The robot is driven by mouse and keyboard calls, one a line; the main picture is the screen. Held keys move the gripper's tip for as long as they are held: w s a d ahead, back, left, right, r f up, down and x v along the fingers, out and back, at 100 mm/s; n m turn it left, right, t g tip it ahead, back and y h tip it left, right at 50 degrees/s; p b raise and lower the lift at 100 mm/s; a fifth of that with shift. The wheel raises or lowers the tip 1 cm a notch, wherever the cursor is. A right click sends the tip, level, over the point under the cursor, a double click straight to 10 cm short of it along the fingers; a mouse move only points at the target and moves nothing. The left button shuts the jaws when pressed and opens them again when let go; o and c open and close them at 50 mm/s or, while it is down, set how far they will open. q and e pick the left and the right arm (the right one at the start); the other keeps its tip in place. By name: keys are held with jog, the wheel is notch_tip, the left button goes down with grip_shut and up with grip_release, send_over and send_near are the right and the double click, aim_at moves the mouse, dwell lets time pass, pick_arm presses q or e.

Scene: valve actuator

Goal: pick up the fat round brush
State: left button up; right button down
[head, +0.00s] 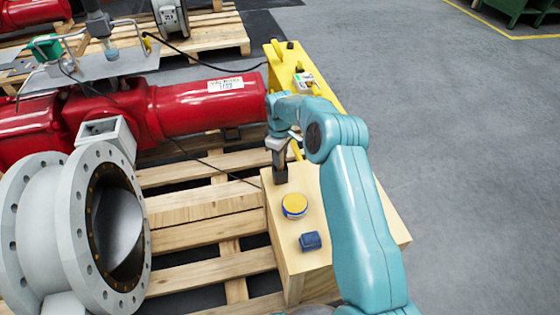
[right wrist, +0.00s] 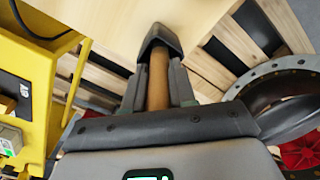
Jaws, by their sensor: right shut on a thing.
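My right gripper (head: 280,172) is low over the left side of the wooden box top, its fingers pointing down. In the right wrist view, the right gripper (right wrist: 160,50) is shut on a brown, round, wood-coloured piece, which looks like the fat round brush (right wrist: 157,80). The dark fingers cover its sides, and its bristles cannot be made out. In the head view the brush is hidden by the gripper. I cannot tell whether it touches the box top. My left gripper is not in view.
On the wooden box (head: 345,262) stand a yellow-and-blue round tin (head: 294,206) and a small blue block (head: 310,242), both close to the gripper. A yellow frame (head: 320,88) is behind. A red actuator (head: 205,105) and a grey flanged valve (head: 75,230) are left.

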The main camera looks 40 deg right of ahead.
jog(key=shift+r, duration=0.1)
notch_tip(320, 180, up, 20)
jog(key=p, duration=0.3)
